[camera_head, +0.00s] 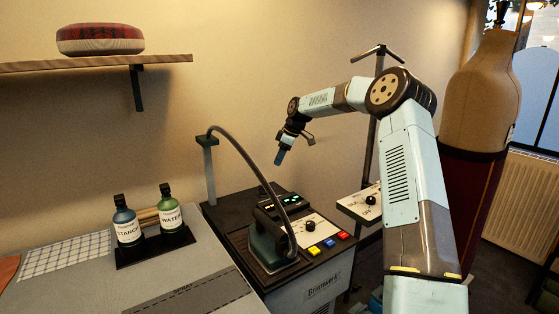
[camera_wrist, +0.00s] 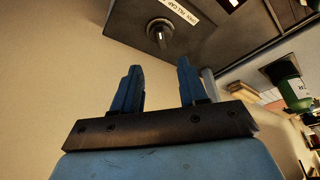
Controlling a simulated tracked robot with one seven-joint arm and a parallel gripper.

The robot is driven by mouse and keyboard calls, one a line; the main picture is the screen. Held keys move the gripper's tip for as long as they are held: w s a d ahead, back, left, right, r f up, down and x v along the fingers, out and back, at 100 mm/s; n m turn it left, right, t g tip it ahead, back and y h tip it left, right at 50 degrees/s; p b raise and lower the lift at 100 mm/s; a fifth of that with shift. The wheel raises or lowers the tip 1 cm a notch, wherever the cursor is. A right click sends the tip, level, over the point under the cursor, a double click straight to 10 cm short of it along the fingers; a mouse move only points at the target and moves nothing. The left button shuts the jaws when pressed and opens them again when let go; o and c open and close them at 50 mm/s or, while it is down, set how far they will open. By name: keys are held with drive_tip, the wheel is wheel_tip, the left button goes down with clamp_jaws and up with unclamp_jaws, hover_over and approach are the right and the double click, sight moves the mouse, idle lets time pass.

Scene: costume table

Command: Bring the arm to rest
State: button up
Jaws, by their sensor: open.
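My gripper (camera_head: 280,157) is at the end of my raised arm in the head view, above the dark steam station (camera_head: 233,208) and clear of it, with the tip pointing down. In the wrist view, my gripper's two blue fingers (camera_wrist: 158,88) stand apart with nothing between them. My arm is bent at the elbow and reaches left from the right side of the head view. A green iron (camera_head: 268,246) sits on the station, with a grey hose arching over from a post.
A starch bottle (camera_head: 126,222) and a water bottle (camera_head: 170,212) stand in a dark holder on the grey table (camera_head: 75,287). A dress form (camera_head: 482,95) stands right of my arm. Open air surrounds my gripper.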

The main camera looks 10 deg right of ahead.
drive_tip(key=s+a+r+m+h, duration=0.1)
drive_tip(key=s+r+m+h, duration=0.1)
drive_tip(key=s+r, duration=0.5)
drive_tip(key=s+a+r+m+t+h, duration=0.1)
drive_tip(key=s+r+m, duration=0.15)
drive_tip(key=s, duration=0.85)
drive_tip(key=s+a+r+m+h, duration=0.1)
drive_tip(key=s+r+h, duration=0.1)
drive_tip(key=s+r, duration=0.55)
drive_tip(key=s+d+f+m+t, duration=0.1)
drive_tip(key=s+d+m, duration=0.1)
drive_tip(key=s, duration=0.8)
drive_tip(key=s+d+f+m+t, duration=0.1)
drive_tip(key=s+d+m, duration=0.1)
drive_tip(key=s, duration=0.9)
drive_tip(key=s+d+f+m+t, duration=0.1)
drive_tip(key=s+m, duration=0.3)
drive_tip(key=s, duration=0.6)
drive_tip(key=shift+s+d+y, duration=0.3)
drive_tip(key=shift+d+y, duration=0.1)
drive_tip(key=shift+d, duration=0.05)
drive_tip(key=shift+c, duration=0.3)
